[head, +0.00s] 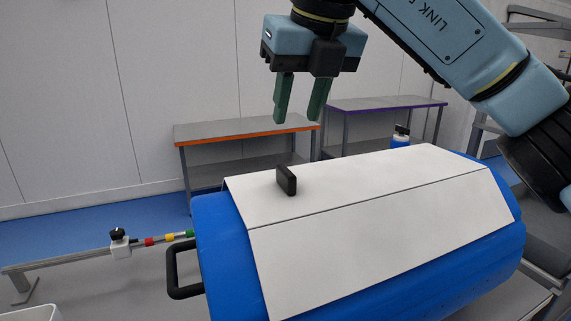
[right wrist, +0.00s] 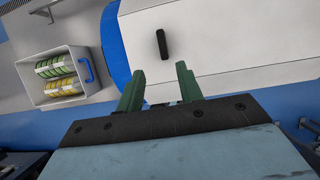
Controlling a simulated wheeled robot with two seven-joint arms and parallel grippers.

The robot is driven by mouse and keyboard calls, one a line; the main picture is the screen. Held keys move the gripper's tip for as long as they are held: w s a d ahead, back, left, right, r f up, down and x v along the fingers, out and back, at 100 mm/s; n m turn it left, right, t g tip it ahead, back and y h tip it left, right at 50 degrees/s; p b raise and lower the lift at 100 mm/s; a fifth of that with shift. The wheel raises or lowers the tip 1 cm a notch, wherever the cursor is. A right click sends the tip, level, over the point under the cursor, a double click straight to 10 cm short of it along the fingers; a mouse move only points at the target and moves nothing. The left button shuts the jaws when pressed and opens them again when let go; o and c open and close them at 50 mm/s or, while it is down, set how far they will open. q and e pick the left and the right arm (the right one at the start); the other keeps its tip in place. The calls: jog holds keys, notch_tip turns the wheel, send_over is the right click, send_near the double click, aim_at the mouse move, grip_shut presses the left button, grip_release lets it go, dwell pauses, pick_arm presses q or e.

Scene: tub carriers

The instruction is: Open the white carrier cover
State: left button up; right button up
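The white carrier cover (head: 360,210) lies shut on the blue carrier (head: 230,260), with a seam running across it. A small black handle (head: 287,180) stands up from the cover near its left end. My right gripper (head: 298,118) is above the cover, apart from the handle, with its green fingers spread and nothing between them. In the right wrist view, the cover (right wrist: 220,50) and the handle (right wrist: 162,44) lie beyond the open fingertips (right wrist: 160,70). My left gripper is in neither view.
A black side handle (head: 180,275) sticks out from the carrier's left end. A rail with coloured bands (head: 150,241) is at left. Benches with orange (head: 245,132) and purple (head: 385,104) edges stand behind. The right wrist view shows a tub (right wrist: 40,92) holding green and yellow items.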

aim_at(286, 170)
jog(key=x, duration=0.6)
jog(key=p+x, duration=0.1)
jog(key=x, duration=0.6)
jog(key=shift+w+d, duration=0.1)
jog(key=shift+d, duration=0.1)
